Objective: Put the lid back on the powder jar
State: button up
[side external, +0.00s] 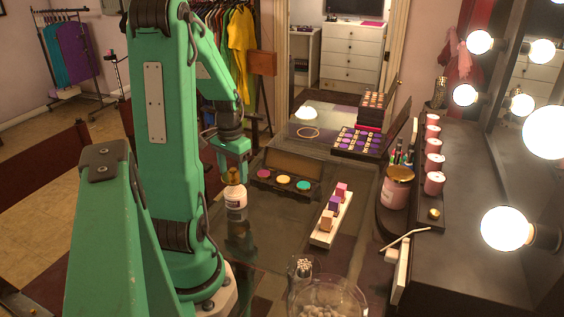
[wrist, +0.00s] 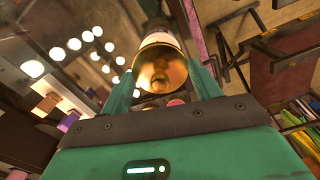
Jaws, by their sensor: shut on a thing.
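A small white jar (side external: 236,197) with dark print is upright at the left part of the glass table, with its reflection below it. A gold domed lid (side external: 232,175) is at the jar's top. My gripper (side external: 234,163) comes down from above and is shut on the lid. In the wrist view the gold lid (wrist: 160,72) is between the two green fingers, with the pale jar wall (wrist: 158,40) directly behind it. Lid and jar look in line and touching. I cannot tell whether the lid is fully seated.
An open palette (side external: 285,180) with three round colours lies right of the jar. A white tray (side external: 322,232) with small blocks lies farther right. A pink jar (side external: 397,190) with a gold lid, candles (side external: 434,183) and lit mirror bulbs (side external: 503,228) line the right. A glass bowl (side external: 328,300) is in front.

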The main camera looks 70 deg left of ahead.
jog(key=shift+f, duration=1.75)
jog(key=shift+f, duration=0.15)
dwell(1.1)
jog(key=o, duration=1)
jog(key=shift+o, duration=0.6)
jog(key=shift+o, duration=0.9)
jog(key=shift+r, duration=3.5)
